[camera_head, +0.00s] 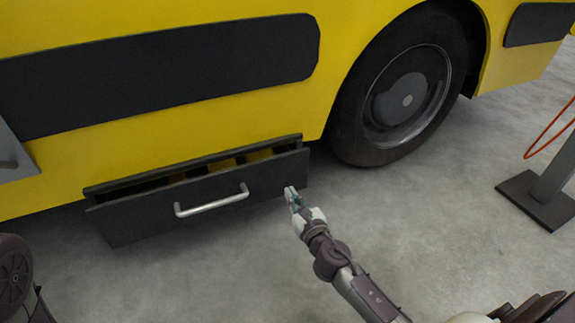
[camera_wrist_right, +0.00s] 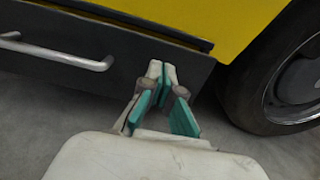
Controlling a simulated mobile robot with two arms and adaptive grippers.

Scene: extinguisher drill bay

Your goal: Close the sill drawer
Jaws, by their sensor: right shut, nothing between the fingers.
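The sill drawer (camera_head: 140,216) is low on the side of a yellow vehicle. It has a dark front with a silver bar handle (camera_head: 212,201) and stands partly pulled out, with a gap showing behind its top edge. My right gripper (camera_head: 290,192) is shut and empty. Its fingertips are at the right end of the drawer front, to the right of the handle. In the right wrist view the fingertips (camera_wrist_right: 161,68) overlap the dark drawer front (camera_wrist_right: 122,72); I cannot tell whether they touch it. The handle (camera_wrist_right: 60,53) is to their left. My left gripper is not in view.
The yellow vehicle body (camera_head: 240,110) rises above the drawer. A large black wheel (camera_head: 345,128) stands to the right of it. A grey post on a dark base plate (camera_head: 535,200) is at the far right. The concrete floor in front is open.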

